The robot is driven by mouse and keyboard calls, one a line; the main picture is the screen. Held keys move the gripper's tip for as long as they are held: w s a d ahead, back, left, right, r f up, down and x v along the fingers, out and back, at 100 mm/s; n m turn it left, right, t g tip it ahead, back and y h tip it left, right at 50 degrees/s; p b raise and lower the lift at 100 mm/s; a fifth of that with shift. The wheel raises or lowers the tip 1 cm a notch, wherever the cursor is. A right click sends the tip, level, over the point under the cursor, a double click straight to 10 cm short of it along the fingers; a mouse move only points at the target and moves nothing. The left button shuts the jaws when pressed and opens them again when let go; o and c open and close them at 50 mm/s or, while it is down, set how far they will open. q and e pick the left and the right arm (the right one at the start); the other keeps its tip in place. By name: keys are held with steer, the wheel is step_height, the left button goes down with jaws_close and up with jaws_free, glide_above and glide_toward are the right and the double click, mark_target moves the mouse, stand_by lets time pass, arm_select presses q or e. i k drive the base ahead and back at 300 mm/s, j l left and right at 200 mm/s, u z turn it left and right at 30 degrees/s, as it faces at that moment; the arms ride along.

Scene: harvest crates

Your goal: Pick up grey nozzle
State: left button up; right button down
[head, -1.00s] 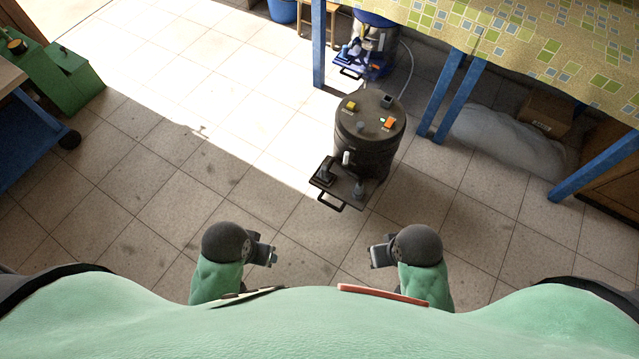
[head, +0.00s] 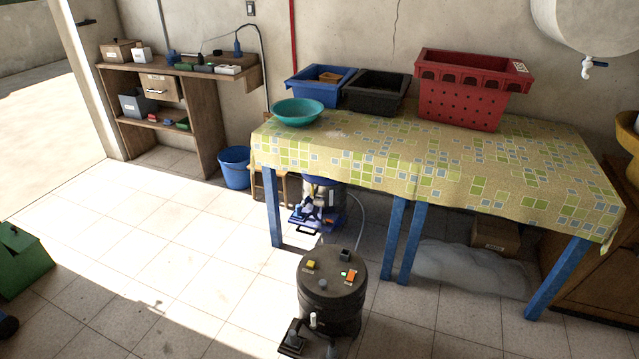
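A dark cylindrical machine (head: 333,290) stands on the floor at the lower middle of the head view, with yellow, orange, black and grey parts on its lid. Low on its front are a pale fitting (head: 313,320) and a black bracket (head: 291,338) with small dark parts, cut off by the bottom edge. A grey piece (head: 331,350) shows there at the bottom edge. I cannot tell which part, if any, is the grey nozzle. Neither of my grippers is in view.
Behind the machine stands a table with a patterned cloth (head: 440,165) and blue legs. It bears a teal bowl (head: 298,112), a blue crate (head: 318,88), a black crate (head: 375,92) and a red crate (head: 465,100). A blue bucket (head: 235,170) stands left. The left floor is mostly clear.

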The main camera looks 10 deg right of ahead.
mark_target(292, 341)
steer(key=k+j+z, duration=0.1)
steer(key=j+z, duration=0.35)
steer(key=j, duration=1.65)
